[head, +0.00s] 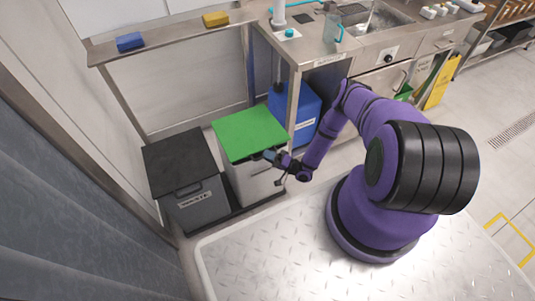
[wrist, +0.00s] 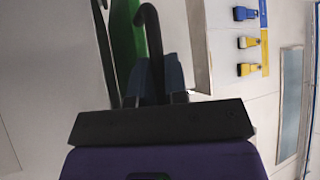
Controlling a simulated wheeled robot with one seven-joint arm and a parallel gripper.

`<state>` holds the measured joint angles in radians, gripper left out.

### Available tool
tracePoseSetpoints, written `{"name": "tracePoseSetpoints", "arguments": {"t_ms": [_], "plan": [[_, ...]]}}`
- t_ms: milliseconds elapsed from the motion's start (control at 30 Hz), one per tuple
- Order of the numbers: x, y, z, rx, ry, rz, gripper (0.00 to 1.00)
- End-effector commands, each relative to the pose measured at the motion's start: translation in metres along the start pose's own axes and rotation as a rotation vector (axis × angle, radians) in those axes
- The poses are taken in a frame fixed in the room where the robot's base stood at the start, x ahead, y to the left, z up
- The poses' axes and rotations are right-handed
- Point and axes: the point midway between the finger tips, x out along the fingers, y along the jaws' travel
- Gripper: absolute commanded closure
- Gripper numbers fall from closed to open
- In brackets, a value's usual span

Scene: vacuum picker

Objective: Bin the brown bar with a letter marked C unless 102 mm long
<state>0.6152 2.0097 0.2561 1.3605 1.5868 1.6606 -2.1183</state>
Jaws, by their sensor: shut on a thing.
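The green-lidded bin has a green lid (head: 250,132) over a pale body (head: 255,183), left of my arm in the head view. My gripper (head: 271,156) is at the lid's front right edge. In the wrist view its blue fingers (wrist: 153,85) are shut on a black curved handle (wrist: 151,35), with the green lid (wrist: 123,50) beside it. I cannot tell whether the lid is fully down. No brown bar or letter C can be made out in either view.
A grey bin with a black lid (head: 180,160) stands left of the green-lidded one. A blue box (head: 294,111) sits under the steel counter (head: 303,52). A shelf (head: 170,39) holds a blue block (head: 129,42) and a yellow block (head: 215,19).

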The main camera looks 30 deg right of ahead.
Motion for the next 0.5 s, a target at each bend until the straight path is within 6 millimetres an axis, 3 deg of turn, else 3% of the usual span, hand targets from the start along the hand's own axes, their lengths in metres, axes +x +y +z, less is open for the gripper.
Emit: {"name": "tracePoseSetpoints", "arguments": {"t_ms": [267,300,333,500], "plan": [[0.001,-0.0003,-0.0016,0.0,0.002,-0.002,1.0],[0.001,-0.0003,-0.0016,-0.001,0.002,-0.002,0.79],[0.001,-0.0003,-0.0017,-0.001,0.002,-0.002,0.76],[0.0011,-0.0003,-0.0017,-0.001,0.002,-0.002,0.76]]}}
